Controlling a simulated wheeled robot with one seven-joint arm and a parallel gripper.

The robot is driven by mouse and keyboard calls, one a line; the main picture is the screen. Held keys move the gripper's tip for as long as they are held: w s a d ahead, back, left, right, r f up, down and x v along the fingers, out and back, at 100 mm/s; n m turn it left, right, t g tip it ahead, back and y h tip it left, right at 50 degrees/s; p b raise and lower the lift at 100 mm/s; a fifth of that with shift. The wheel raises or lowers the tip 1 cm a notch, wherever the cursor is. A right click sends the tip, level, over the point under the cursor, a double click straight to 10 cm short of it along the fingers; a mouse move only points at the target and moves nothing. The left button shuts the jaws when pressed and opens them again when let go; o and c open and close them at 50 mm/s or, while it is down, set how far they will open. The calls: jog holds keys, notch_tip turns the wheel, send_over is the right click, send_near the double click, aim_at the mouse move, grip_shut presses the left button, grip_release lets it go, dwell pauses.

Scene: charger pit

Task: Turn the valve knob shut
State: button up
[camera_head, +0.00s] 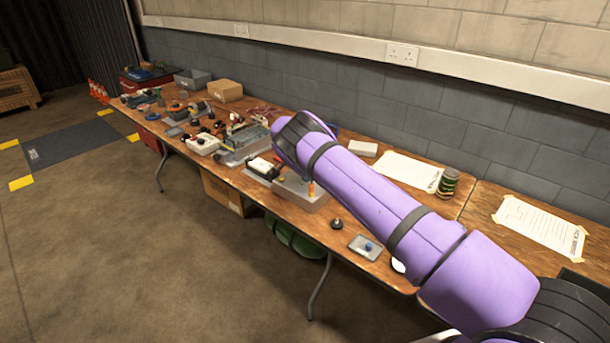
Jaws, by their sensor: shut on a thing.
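I cannot make out the valve knob for certain in the head view. My purple arm crosses the bench from the lower right, and its far end bends over a grey box (300,203). Small upright parts with orange-red handles (311,190) stand at this box, partly behind the arm. My gripper does not show; the arm hides what is behind its far end. A small black round piece (337,224) lies on the wooden bench (300,230) in front of the grey box.
A small tray with a blue piece (366,246) lies near the bench's front edge. Tools and parts crowd the bench's left half. A cardboard box (225,91) stands by the wall. A striped dark coil (448,183) and taped papers (410,170) lie to the right. The floor in front is clear.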

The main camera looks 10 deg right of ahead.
jog(key=shift+m, duration=0.4)
jog(key=o, duration=0.9)
jog(key=v, duration=1)
jog(key=shift+w+a+r, duration=0.15)
jog(key=shift+a+r, duration=0.05)
jog(key=shift+r, duration=0.15)
